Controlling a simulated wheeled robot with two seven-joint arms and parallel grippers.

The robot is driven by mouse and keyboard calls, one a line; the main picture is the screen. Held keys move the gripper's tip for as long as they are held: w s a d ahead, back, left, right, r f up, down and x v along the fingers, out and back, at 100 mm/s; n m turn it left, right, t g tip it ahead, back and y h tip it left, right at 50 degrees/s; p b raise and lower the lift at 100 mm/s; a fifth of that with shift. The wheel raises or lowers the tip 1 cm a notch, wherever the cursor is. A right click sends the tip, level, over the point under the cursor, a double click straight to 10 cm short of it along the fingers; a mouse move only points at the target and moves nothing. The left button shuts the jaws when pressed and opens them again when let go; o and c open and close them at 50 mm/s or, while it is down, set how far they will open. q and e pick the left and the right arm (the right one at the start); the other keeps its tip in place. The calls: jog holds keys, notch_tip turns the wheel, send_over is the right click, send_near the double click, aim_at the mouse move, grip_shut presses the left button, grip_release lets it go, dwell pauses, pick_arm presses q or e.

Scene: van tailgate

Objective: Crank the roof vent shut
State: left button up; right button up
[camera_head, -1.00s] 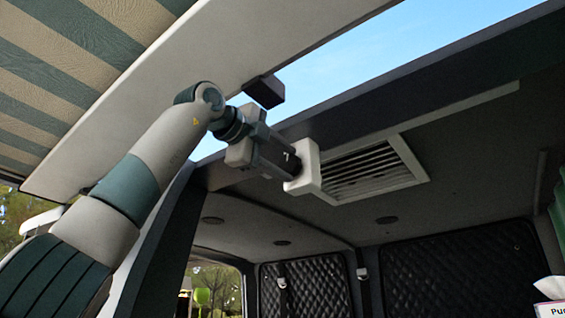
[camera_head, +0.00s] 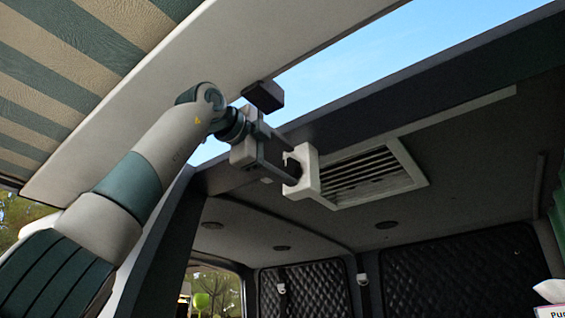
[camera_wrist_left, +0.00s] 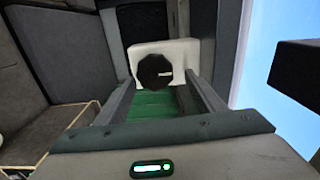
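The roof vent (camera_head: 368,176) is a white frame with slats in the van ceiling; dark gaps show between the slats. A white crank housing (camera_head: 309,172) sits at its left edge. It also shows in the left wrist view (camera_wrist_left: 188,50), bearing a dark faceted knob (camera_wrist_left: 154,72) with a white mark pointing right. My left gripper (camera_head: 284,167) reaches up to the housing. Its fingers (camera_wrist_left: 162,84) stand apart at either side of the knob, with a visible gap on the right; I see no grip on it. My right gripper is out of view.
A raised tailgate panel (camera_head: 200,90) hangs at upper left, close to my left arm. A dark roof edge beam (camera_head: 400,95) runs above the vent. Quilted dark panels (camera_head: 435,265) line the back, and a tissue box (camera_head: 552,298) stands at lower right.

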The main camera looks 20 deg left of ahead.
pick_arm(q)
jog(key=shift+d, duration=0.15)
jog(key=shift+a+f, duration=0.25)
jog(key=shift+a, duration=0.1)
jog(key=shift+s, duration=0.25)
jog(key=b+v, duration=0.4)
jog(key=v, duration=1.2)
jog(key=shift+s+d+r+b, duration=0.15)
jog(key=shift+s+r+b, duration=0.2)
jog(key=shift+s+r, duration=0.15)
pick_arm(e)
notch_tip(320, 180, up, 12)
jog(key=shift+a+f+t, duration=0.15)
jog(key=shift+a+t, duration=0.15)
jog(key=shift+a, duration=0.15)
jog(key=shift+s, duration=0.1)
